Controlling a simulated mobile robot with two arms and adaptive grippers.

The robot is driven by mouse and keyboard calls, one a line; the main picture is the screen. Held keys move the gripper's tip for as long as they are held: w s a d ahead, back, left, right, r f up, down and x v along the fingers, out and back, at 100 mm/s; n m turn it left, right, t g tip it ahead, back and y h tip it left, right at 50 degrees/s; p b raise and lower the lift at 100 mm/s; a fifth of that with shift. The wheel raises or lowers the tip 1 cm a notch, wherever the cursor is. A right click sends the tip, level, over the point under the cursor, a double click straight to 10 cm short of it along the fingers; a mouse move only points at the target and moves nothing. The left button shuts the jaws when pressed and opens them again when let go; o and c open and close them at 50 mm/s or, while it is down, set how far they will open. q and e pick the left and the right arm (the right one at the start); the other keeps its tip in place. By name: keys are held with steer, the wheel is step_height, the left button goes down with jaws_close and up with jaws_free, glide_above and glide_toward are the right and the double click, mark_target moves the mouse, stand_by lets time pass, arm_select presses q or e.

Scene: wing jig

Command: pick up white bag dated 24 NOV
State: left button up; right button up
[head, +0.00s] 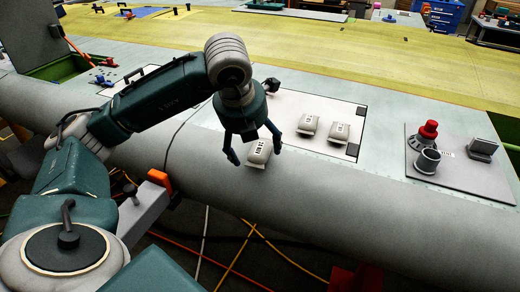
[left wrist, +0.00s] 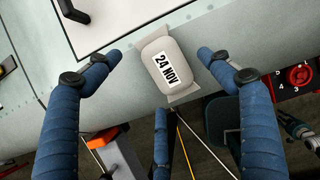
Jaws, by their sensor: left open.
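The white bag with a label reading 24 NOV (left wrist: 167,67) lies on the grey wing surface near its rounded front edge. It also shows in the head view (head: 260,149), just below my left gripper. My left gripper (head: 255,156) is open above the bag, with its blue fingers spread to either side. In the left wrist view the fingers (left wrist: 158,58) stand left and right of the bag with gaps, and a third finger points up from below. The gripper holds nothing. My right gripper is in neither view.
Two similar white bags (head: 308,124) (head: 339,132) lie on the white panel (head: 290,107) behind. Orange and yellow cables (head: 237,250) hang below the wing edge.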

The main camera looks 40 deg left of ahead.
arm_select(q)
steer(key=shift+x, duration=1)
steer(key=shift+r, duration=0.1)
steer(key=c, duration=1.3)
steer(key=shift+w+r, duration=0.1)
steer(key=shift+r, duration=0.05)
